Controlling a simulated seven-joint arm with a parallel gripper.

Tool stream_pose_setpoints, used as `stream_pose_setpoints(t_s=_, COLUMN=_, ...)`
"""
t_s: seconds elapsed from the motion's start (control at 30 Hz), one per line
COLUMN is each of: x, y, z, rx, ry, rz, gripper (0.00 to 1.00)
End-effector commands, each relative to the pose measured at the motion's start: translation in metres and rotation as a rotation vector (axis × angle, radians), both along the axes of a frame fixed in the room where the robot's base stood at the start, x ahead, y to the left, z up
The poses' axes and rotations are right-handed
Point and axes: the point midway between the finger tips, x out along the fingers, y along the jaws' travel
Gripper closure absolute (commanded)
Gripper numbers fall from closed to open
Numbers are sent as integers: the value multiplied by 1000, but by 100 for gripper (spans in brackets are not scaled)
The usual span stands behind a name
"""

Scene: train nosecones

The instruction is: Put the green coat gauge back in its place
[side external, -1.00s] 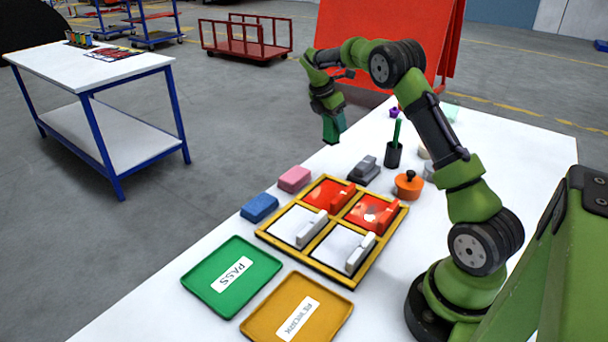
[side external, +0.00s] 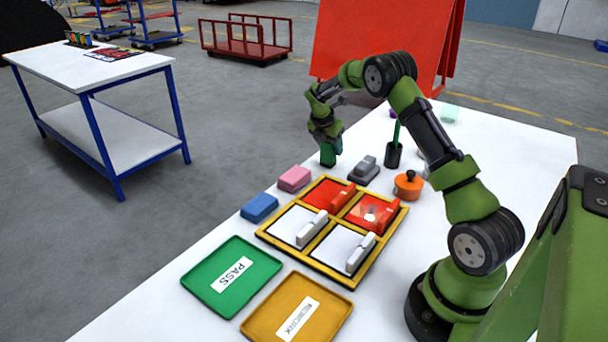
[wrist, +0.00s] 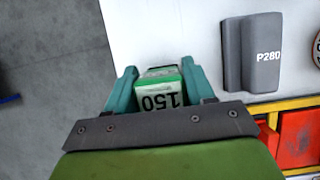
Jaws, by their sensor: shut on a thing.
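My gripper (side external: 327,143) is shut on the green coat gauge (side external: 328,156), near the far left edge of the white table. In the wrist view the gauge (wrist: 160,94), with a white face marked 150, sits between the two teal fingers of my gripper (wrist: 160,88). The gauge hangs below the fingers in the side view. I cannot tell whether its bottom touches the table. The gauge's place is not clearly marked in these views.
Pink (side external: 294,179) and blue (side external: 259,208) blocks lie along the left edge. A grey P280 block (wrist: 250,55) is right of the gauge. A yellow-framed panel tray (side external: 318,260), PASS tray (side external: 205,275), rework tray (side external: 330,325), orange pot (side external: 408,186) and dark cup (side external: 393,156) stand nearby.

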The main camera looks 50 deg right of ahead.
Motion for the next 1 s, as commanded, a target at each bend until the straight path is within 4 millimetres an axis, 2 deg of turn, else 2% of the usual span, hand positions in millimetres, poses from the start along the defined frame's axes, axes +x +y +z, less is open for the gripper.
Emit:
stream_pose_setpoints(t_s=0.37, x=0, y=0, z=-4, rx=0, ry=-1, rz=0, gripper=82)
stream_pose_setpoints(t_s=0.4, x=0, y=0, z=-4, rx=0, ry=0, rz=0, gripper=42)
stream_pose_setpoints(t_s=0.53, x=0, y=0, z=-4, rx=0, ry=0, rz=0, gripper=22)
stream_pose_setpoints(t_s=0.83, x=0, y=0, z=-2, rx=0, ry=-1, rz=-1, gripper=21)
stream_pose_setpoints(t_s=1.0, x=1, y=6, z=14, rx=-1, ry=-4, rz=2, gripper=21)
